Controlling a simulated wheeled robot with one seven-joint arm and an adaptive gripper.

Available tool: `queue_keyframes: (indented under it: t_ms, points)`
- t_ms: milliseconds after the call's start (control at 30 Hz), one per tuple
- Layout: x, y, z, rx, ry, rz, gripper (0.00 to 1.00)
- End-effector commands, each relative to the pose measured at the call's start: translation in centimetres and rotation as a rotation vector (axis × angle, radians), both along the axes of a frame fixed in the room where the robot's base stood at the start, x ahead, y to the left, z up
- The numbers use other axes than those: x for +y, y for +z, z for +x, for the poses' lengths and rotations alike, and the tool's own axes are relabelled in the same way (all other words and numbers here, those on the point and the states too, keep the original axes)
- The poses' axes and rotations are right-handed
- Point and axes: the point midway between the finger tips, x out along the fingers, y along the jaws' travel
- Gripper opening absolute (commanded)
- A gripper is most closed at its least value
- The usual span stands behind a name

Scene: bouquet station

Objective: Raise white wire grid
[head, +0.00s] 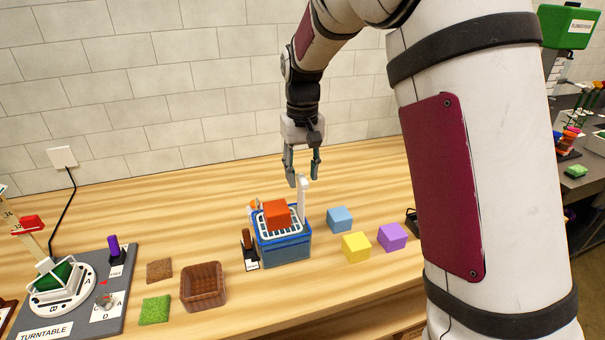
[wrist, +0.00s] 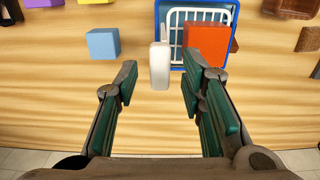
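The white wire grid (head: 265,233) sits at the top of a blue bin (head: 286,251), and it also shows in the wrist view (wrist: 178,22). A red-orange block (head: 277,213) rests on the grid. A white upright handle (head: 302,199) stands at the bin's right side in the head view; in the wrist view the handle (wrist: 159,65) lies just beyond my fingertips. My gripper (head: 302,182) is open and empty, above and close to the handle's top. In the wrist view my gripper (wrist: 158,78) has its fingers spread on either side of the handle. I cannot tell whether the handle joins the grid.
Blue (head: 340,219), yellow (head: 356,246) and purple (head: 392,236) blocks lie right of the bin. A brown basket (head: 203,288), green patch (head: 155,310) and turntable station (head: 75,295) are to the left. The wood behind the bin is clear.

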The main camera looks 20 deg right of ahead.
Motion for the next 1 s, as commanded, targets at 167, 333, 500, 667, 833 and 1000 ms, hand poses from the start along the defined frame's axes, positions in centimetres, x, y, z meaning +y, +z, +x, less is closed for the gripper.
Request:
queue_keyframes:
  t_ms: [167,333,500,667,833,1000]
  points:
    - [0.0,-0.2,0.0,0.004,0.0,0.0,0.37]
    - [0.0,0.4,0.0,0.002,0.0,0.0,0.37]
    - [0.0,3.1,0.0,0.0,0.0,0.0,0.37]
    - [0.0,6.5,0.0,0.0,0.001,-0.001,0.37]
    - [0.0,9.5,0.0,0.0,0.0,0.0,0.37]
    - [0.0,11.2,0.0,0.002,0.0,0.0,0.37]
